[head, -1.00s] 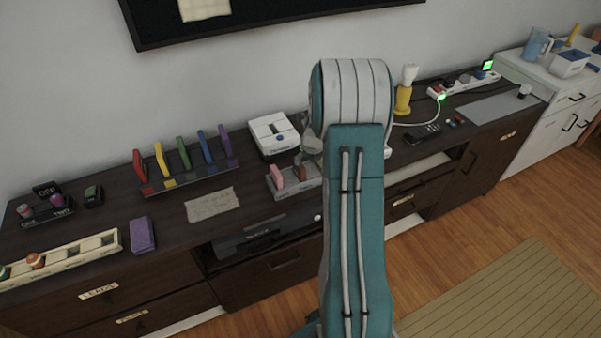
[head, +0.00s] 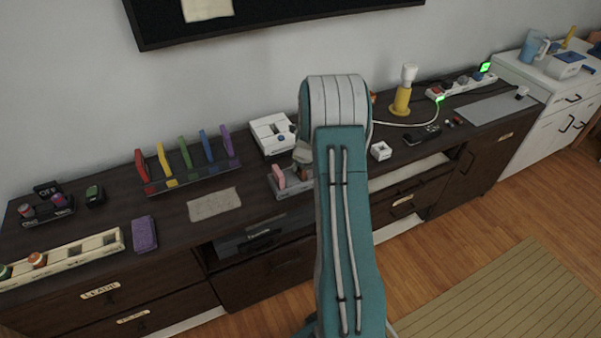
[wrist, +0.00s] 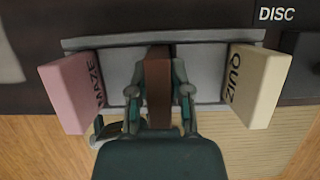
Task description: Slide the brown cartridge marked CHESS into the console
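The brown cartridge (wrist: 158,85) stands in the middle of a grey rack (wrist: 210,75) in the wrist view, between a pink cartridge marked MAZE (wrist: 75,92) and a cream one marked QUIZ (wrist: 248,88). No CHESS marking shows on its visible face. My gripper (wrist: 160,80) has one finger on each side of the brown cartridge, close to it. I cannot tell whether the fingers press on it. In the head view my arm hides the gripper and the brown cartridge. A white box that looks like the console (head: 268,130) stands behind the rack (head: 290,190).
A stand of coloured upright pieces (head: 195,177) is left of the white box. A paper sheet (head: 214,204) lies in front of the stand. A small white box (head: 381,150) and a dark remote (head: 422,135) are to the right. A dark device (head: 262,235) sits in the shelf below.

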